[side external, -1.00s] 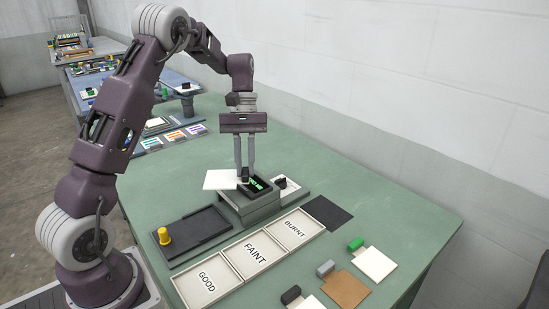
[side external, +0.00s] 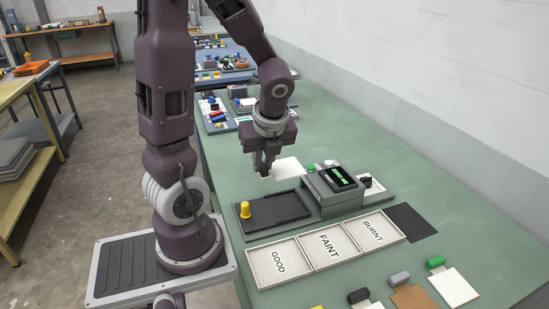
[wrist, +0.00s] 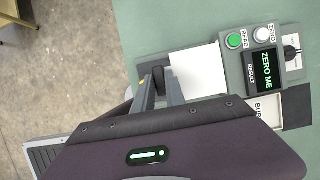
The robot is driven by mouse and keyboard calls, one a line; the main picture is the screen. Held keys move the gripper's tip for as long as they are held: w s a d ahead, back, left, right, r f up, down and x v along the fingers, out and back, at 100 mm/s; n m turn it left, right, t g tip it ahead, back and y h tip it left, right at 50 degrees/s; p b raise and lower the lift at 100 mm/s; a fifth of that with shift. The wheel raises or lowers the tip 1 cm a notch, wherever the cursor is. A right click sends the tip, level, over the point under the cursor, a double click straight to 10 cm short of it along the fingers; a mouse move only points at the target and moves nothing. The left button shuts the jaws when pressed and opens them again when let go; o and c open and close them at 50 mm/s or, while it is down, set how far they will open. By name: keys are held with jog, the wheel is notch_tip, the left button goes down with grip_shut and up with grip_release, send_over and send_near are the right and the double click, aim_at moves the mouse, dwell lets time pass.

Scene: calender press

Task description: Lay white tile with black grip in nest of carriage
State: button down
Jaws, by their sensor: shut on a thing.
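My gripper (side external: 264,170) is shut on the black grip (wrist: 158,78) of a white tile. The tile (side external: 288,168) sticks out flat to the right of the fingers, above the bench; it also shows in the wrist view (wrist: 197,70). The dark carriage (side external: 285,207) lies below and nearer the camera in the side view, with a yellow knob (side external: 245,209) at its left end. Its nest looks empty. The tile appears raised above the carriage's far side and apart from it. In the wrist view, the tile and gripper hide most of the carriage.
The grey press unit (side external: 335,190) with a "ZERO ME" display (wrist: 263,70) stands right of the carriage. GOOD, FAINT and BURNT trays (side external: 328,246) lie in front. Several other tiles with grips (side external: 415,300) lie at the front right.

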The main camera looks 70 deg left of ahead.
notch_tip(320, 180, down, 9)
jog(key=shift+w+f, duration=0.1)
jog(key=shift+f, duration=0.1)
dwell(0.3)
dwell(1.0)
jog(key=shift+f, duration=0.7)
jog(key=shift+d+f, duration=0.1)
jog(key=shift+f, duration=0.2)
dwell(0.3)
jog(key=shift+f, duration=0.25)
jog(key=shift+f, duration=0.1)
dwell(0.4)
jog(key=c, duration=1.3)
grip_release()
